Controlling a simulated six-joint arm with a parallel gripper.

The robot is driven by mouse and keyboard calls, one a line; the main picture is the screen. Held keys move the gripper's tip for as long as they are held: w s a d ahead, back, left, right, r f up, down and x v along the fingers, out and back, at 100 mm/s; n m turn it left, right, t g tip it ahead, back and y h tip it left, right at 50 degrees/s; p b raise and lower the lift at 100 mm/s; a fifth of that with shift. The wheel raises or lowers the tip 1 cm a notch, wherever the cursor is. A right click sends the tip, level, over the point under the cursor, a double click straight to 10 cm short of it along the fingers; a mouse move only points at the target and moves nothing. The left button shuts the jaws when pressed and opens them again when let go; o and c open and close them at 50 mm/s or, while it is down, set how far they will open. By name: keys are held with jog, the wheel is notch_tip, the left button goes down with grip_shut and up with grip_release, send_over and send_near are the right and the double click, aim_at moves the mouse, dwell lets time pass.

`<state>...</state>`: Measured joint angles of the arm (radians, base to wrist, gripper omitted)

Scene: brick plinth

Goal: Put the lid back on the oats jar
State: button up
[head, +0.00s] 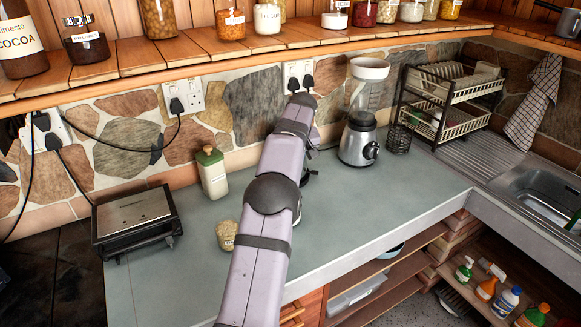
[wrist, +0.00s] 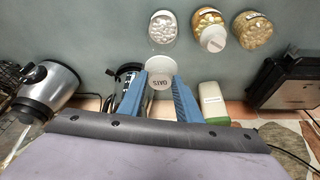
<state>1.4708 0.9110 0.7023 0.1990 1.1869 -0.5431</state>
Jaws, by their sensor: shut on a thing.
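My gripper (wrist: 158,78) has blue fingers closed on both sides of a pale round piece, which I take to be the lid (wrist: 160,63). In the head view my own arm covers the gripper and the lid. Three small jars stand on the counter: one with white contents (wrist: 163,26), one with pale lumps (wrist: 210,32) and one with beige contents (wrist: 252,31). Their labels are too small to read, so I cannot tell which is the oats jar. The lid is apart from all three.
A green-capped bottle (head: 212,172) stands left of my arm, with a grey-topped appliance (head: 136,218) further left. A blender (head: 360,120) and a dish rack (head: 450,95) stand right. A shelf of jars (head: 190,50) overhangs the back. The counter (head: 390,205) is clear at front right.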

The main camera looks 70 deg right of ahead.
jog(key=w+a+m, duration=0.1)
jog(key=w+a, duration=0.1)
jog(key=w+a+f+m+g+p, duration=0.1)
jog(key=w+a+m, duration=0.1)
jog(key=w, duration=0.1)
jog(key=w+a+m+g+h, duration=0.1)
jog(key=w+a+m, duration=0.1)
jog(key=w, duration=0.1)
jog(key=shift+w+a+f, duration=0.15)
jog(key=shift+w+f, duration=0.05)
jog(key=shift+f, duration=0.15)
jog(key=w+a+m+g+p, duration=0.1)
jog(key=w+a+m+g, duration=0.1)
jog(key=w+a+m, duration=0.5)
jog(key=shift+w+a+f+g+y+p, duration=0.25)
jog(key=shift+w+a+p, duration=0.2)
jog(key=shift+a, duration=0.7)
jog(key=shift+f, duration=0.1)
notch_tip(320, 180, down, 6)
jog(key=b, duration=0.4)
jog(key=shift+b, duration=0.35)
jog(key=shift+f+b, duration=0.25)
jog(key=shift+b, duration=0.25)
dwell(1.3)
dwell(0.4)
